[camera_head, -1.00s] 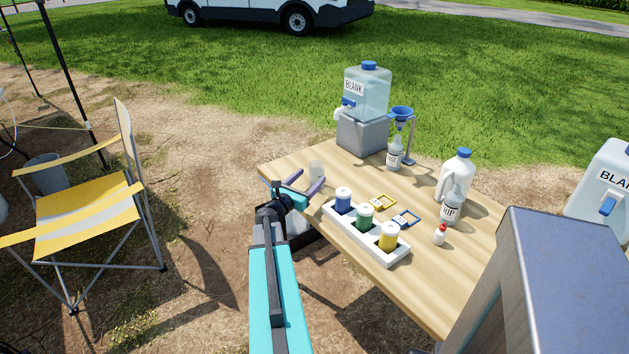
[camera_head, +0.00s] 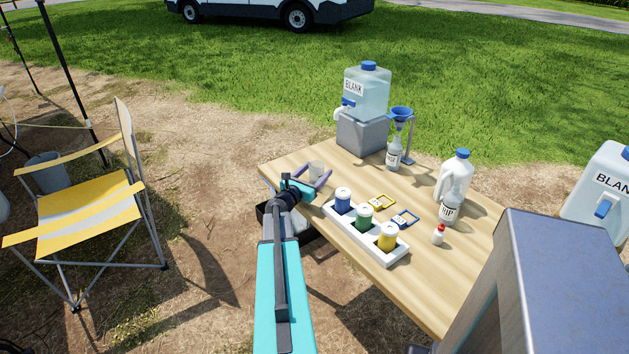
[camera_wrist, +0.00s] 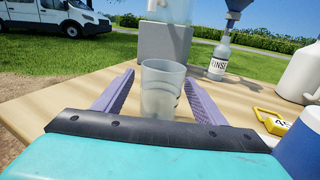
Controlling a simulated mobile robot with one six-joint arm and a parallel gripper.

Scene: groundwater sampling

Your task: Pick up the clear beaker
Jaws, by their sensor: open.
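The clear beaker (camera_head: 317,168) stands upright near the left end of the wooden table (camera_head: 290,163). In the wrist view the beaker (camera_wrist: 161,88) is between the two purple fingers of my gripper (camera_wrist: 158,88), with a finger on each side and a visible gap to the left one. In the head view my gripper (camera_head: 311,177) reaches in low over the table edge, its fingers at the beaker. The gripper is open and not closed on the beaker. The beaker's lower front is partly hidden by the gripper body in the head view.
A white rack (camera_head: 366,236) with blue, green and yellow-labelled jars stands just right of my gripper. Behind the beaker are a grey block (camera_head: 361,136) under a BLANK jug (camera_head: 368,95), a rinse bottle (camera_head: 394,155) and a funnel stand (camera_head: 411,143). A yellow chair (camera_head: 85,210) stands left.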

